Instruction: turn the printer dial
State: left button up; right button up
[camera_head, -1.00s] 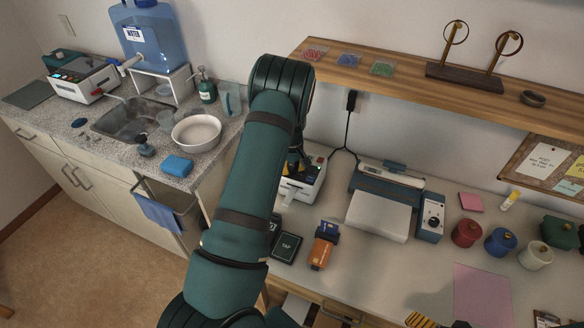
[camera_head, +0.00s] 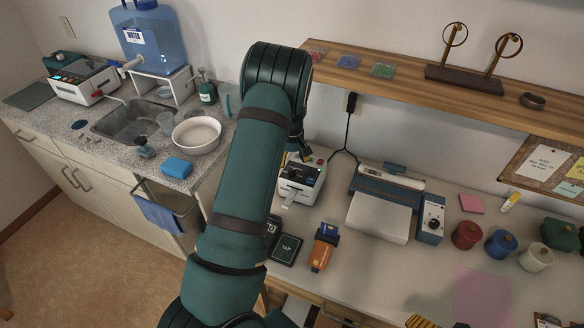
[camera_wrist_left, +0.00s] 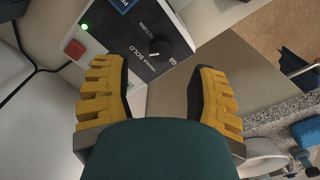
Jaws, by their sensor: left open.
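The small white printer (camera_head: 301,181) with a dark top panel stands on the desk in the head view, partly behind my left arm. In the left wrist view its panel (camera_wrist_left: 120,32) shows a black round dial (camera_wrist_left: 160,48) with a white pointer mark, beside printed lettering. My left gripper (camera_wrist_left: 160,72) is open and empty. Its two yellow ribbed fingers point towards the panel, and the dial shows between and beyond their tips, with no contact visible. In the head view the left gripper (camera_head: 299,150) is small, dark and partly hidden above the printer. I cannot make out my right gripper.
A larger blue and white machine (camera_head: 385,195) with its own knob stands to the right. A card reader (camera_head: 286,249) and an orange device (camera_head: 322,250) lie in front. A wooden shelf (camera_head: 420,85) overhangs the desk. The cut-off yellow-black striped thing at the bottom edge is unclear.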

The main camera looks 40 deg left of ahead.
aim_at(292, 170)
pick_arm(q)
notch_tip(292, 170, up, 7)
dwell(0.3)
jog(key=shift+s, duration=0.1)
dwell(0.4)
